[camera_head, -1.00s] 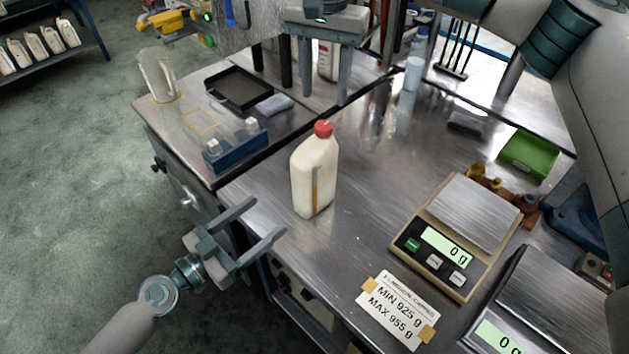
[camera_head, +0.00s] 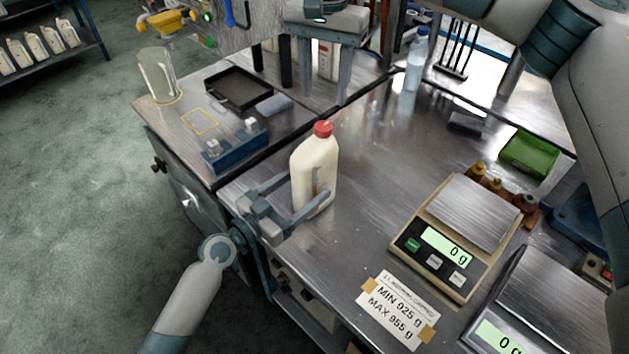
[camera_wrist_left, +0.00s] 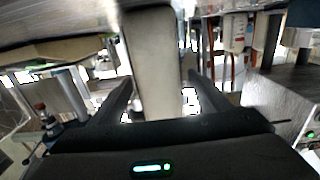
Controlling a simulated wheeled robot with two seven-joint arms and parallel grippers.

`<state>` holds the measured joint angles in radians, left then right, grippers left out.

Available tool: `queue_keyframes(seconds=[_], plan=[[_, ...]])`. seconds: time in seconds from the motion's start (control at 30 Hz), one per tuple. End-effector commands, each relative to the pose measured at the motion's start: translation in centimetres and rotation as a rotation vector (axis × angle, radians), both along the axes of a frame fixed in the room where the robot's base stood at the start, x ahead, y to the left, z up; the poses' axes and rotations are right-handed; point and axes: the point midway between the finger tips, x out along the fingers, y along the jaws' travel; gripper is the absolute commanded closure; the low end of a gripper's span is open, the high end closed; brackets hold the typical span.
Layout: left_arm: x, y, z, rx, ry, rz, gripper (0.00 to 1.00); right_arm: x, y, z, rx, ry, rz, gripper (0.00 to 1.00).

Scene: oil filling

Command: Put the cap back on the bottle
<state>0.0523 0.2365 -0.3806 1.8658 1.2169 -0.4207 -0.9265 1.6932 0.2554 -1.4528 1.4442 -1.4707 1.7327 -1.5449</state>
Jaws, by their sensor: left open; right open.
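The cream bottle (camera_head: 313,168) stands upright on the metal bench. A red cap (camera_head: 323,129) sits on top of its neck; I cannot tell whether it is tight. My left gripper (camera_head: 308,190) is open, with one finger on either side of the bottle's lower body. The left wrist view shows the bottle's pale body (camera_wrist_left: 152,65) between the two open fingers (camera_wrist_left: 158,95); contact cannot be told. My right arm comes in at the upper right, but its gripper is not in view.
A scale (camera_head: 422,250) reading 0 g and a weight-limit card (camera_head: 398,310) lie right of the bottle. A second scale (camera_head: 545,300) is at lower right.

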Motion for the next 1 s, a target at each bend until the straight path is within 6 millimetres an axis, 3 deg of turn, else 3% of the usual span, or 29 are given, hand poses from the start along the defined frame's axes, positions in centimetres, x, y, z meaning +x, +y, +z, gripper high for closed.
queue_keyframes(seconds=[0.3,0.67,0.7,1.0], plan=[[2.3,-2.3,0.0,0.000,0.000,0.000,0.29,0.0,0.0,0.0,0.000,0.000,0.000,0.56],[2.5,-2.6,0.0,0.001,-0.001,-0.001,0.29,0.0,0.0,0.0,0.000,0.000,0.000,0.56],[2.5,-2.6,0.0,0.001,-0.001,-0.001,0.31,0.0,0.0,0.0,0.000,0.000,0.000,0.56],[2.5,-2.6,0.0,0.000,0.000,-0.001,1.00,0.0,0.0,0.0,0.000,0.000,0.000,0.56]])
